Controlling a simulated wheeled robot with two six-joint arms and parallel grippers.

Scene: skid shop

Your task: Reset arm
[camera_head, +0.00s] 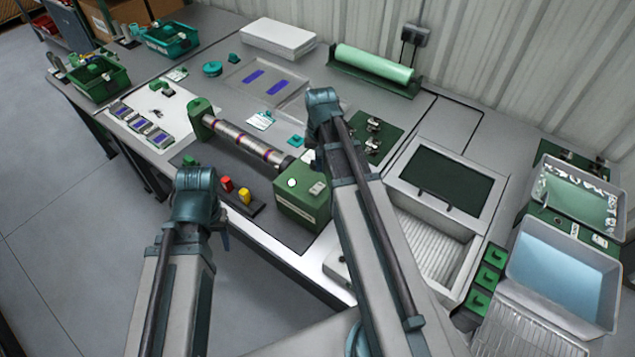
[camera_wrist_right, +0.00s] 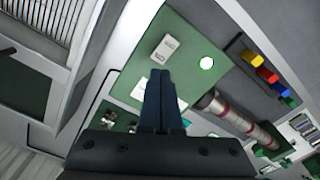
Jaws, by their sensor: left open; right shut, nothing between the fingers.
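My left arm reaches in from the bottom left of the head view. Its gripper (camera_head: 197,190) is over the front edge of the bench, with its fingers mostly hidden by the wrist, and is open and empty. My right arm extends over the bench. Its gripper (camera_head: 322,102) is beyond the green machine block, its fingers hidden there. In the right wrist view its two dark fingers (camera_wrist_right: 163,105) are together, shut on nothing, in front of the green block.
A roller machine (camera_head: 245,145) with a green end block (camera_head: 302,195) lies between my arms. Yellow and red buttons (camera_head: 243,196) stand near the left gripper. Right are a dark-lidded unit (camera_head: 447,178) and a blue tray (camera_head: 560,265). A green roll (camera_head: 375,62) lies at the back.

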